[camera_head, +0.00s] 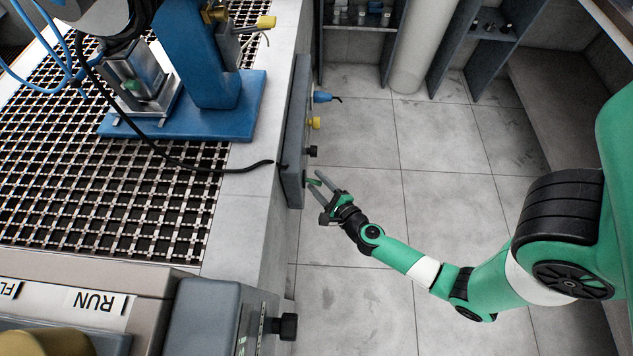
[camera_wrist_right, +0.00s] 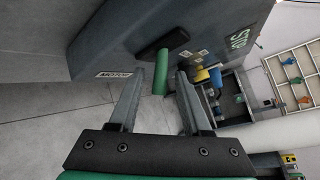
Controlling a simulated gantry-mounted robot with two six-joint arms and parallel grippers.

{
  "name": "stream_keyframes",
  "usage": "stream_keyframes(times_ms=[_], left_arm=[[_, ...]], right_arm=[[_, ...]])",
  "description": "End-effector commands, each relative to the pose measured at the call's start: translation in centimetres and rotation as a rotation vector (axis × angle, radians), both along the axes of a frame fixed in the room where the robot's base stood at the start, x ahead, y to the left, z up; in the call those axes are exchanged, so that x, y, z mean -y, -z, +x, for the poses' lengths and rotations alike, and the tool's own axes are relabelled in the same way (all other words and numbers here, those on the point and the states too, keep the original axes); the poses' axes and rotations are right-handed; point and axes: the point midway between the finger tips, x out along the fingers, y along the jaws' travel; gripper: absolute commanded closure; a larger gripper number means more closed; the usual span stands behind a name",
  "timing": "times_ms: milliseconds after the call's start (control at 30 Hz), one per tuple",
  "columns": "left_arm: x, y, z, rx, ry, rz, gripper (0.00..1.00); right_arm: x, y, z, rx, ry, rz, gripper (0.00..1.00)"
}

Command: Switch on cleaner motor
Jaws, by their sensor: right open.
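The motor switch has a green lever (camera_wrist_right: 161,72) on a black base, set on a grey panel (camera_wrist_right: 110,40) with a MOTOR label (camera_wrist_right: 115,75). In the right wrist view the lever stands between the two fingers of my right gripper (camera_wrist_right: 158,76), with gaps showing on both sides. In the head view my right gripper (camera_head: 315,177) is open at the near end of the panel (camera_head: 294,130) on the bench side, with a bit of green between its fingers. My left gripper does not show.
Blue (camera_head: 322,97), yellow (camera_head: 314,123) and black (camera_head: 313,151) controls stick out of the panel. A blue flotation machine (camera_head: 205,60) stands on the grated bench. A grey box with a black knob (camera_head: 288,327) sits nearer. The tiled floor (camera_head: 440,130) beside the bench is clear.

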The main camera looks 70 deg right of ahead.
Motion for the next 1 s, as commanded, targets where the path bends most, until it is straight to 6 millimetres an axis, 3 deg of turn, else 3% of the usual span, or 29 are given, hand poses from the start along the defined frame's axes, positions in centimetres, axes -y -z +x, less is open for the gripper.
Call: stream_keyframes(times_ms=[367,633,1000], left_arm=[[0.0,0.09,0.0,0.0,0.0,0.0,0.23],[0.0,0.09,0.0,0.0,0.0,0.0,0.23],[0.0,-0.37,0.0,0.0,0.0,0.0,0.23]], right_arm=[[0.5,0.2,0.65,0.0,0.001,0.001,0.53],[0.48,0.2,0.62,0.0,0.001,0.001,1.0],[0.47,0.0,0.61,-0.008,0.001,-0.001,1.0]])
